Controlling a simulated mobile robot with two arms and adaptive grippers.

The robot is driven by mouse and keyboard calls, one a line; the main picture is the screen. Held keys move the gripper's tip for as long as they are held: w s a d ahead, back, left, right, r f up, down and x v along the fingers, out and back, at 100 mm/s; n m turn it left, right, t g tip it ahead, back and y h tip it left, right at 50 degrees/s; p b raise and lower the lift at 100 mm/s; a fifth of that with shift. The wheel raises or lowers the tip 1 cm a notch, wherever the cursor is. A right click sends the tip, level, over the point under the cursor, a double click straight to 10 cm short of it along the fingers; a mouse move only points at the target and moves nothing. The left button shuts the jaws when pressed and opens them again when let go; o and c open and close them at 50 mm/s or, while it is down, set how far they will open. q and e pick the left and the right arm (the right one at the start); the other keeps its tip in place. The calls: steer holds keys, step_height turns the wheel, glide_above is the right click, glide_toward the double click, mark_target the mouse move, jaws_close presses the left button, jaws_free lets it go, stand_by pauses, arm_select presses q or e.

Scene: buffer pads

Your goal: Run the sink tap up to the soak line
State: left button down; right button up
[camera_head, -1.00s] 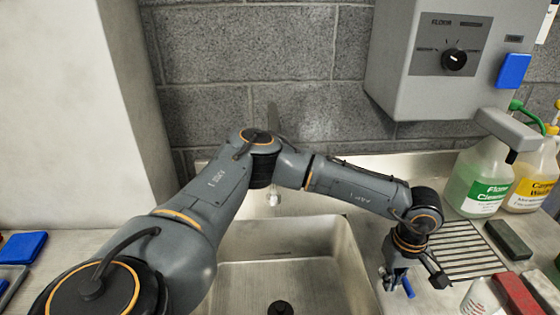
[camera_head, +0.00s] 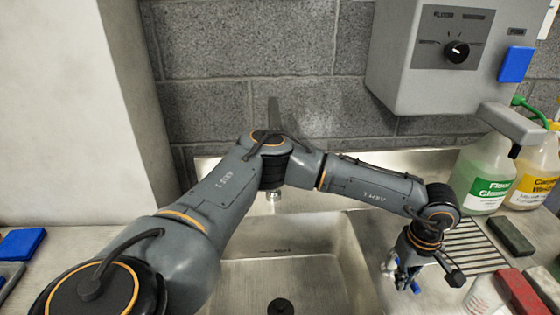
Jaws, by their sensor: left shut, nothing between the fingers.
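The steel sink (camera_head: 345,262) is at the bottom centre, with a dark round plug or drain (camera_head: 281,306) on its floor. The visible basin looks dry. The tap is mostly hidden behind my left arm; its upright lever or neck (camera_head: 273,112) shows above the arm and its spout end (camera_head: 274,196) below it. No stream shows under the spout. A thin dark mark (camera_head: 275,251) is on the basin's back wall; I cannot tell whether it is the soak line. My right gripper is out of view.
A grey dispenser (camera_head: 400,70) with a black knob (camera_head: 457,51) hangs at upper right. Below it are a green-labelled bottle (camera_head: 488,185), a yellow-labelled bottle (camera_head: 530,185), a dark block (camera_head: 511,236) and a red block (camera_head: 523,292). A blue pad (camera_head: 21,243) lies far left.

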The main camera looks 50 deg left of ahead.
arm_select(q)
steer(key=shift+w, duration=0.1)
steer(key=shift+w+d+f+b, duration=0.15)
steer(key=shift+w+d+b, duration=0.3)
steer(key=shift+d+b, duration=0.1)
steer(key=shift+w+d, duration=0.25)
steer(key=shift+w, duration=0.05)
steer(key=shift+w+d+b, duration=0.2)
steer(key=shift+w+b, duration=0.35)
steer(key=shift+b, duration=0.05)
steer(key=shift+w+d, duration=0.3)
steer(key=shift+w, duration=0.25)
